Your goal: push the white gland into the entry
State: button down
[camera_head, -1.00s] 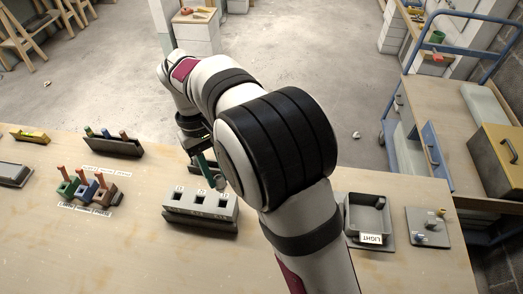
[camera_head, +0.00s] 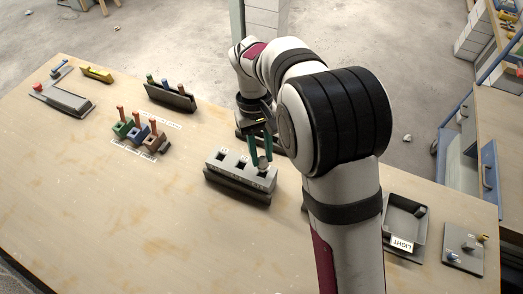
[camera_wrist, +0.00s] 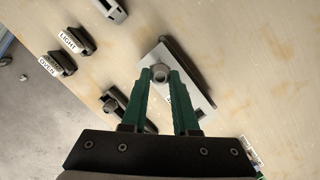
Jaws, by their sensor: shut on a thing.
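The grey entry block (camera_head: 236,180) stands on the table below my gripper, with dark square entries along its top. It also shows in the wrist view (camera_wrist: 201,101), partly behind the fingers. My gripper (camera_head: 261,160) points down at the block's right end, its two green fingers shut on the pale, round gland (camera_head: 263,163). In the wrist view the gland (camera_wrist: 159,73) sits between the fingertips (camera_wrist: 160,76), over one end of the block. It is at the rightmost entry in the head view; whether its lower end is inside cannot be told.
Green, blue and brown blocks with orange pegs (camera_head: 140,134) stand left of the entry block. A dark rack (camera_head: 171,98) is behind them. A tray labelled LIGHT (camera_head: 405,222) and a grey plate with small knobs (camera_head: 463,249) lie right of my arm. The front table is clear.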

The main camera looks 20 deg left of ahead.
jog(key=shift+f, duration=2)
dwell(1.3)
jog(key=shift+c, duration=1.8)
grip_release()
jog(key=shift+r, duration=3.55)
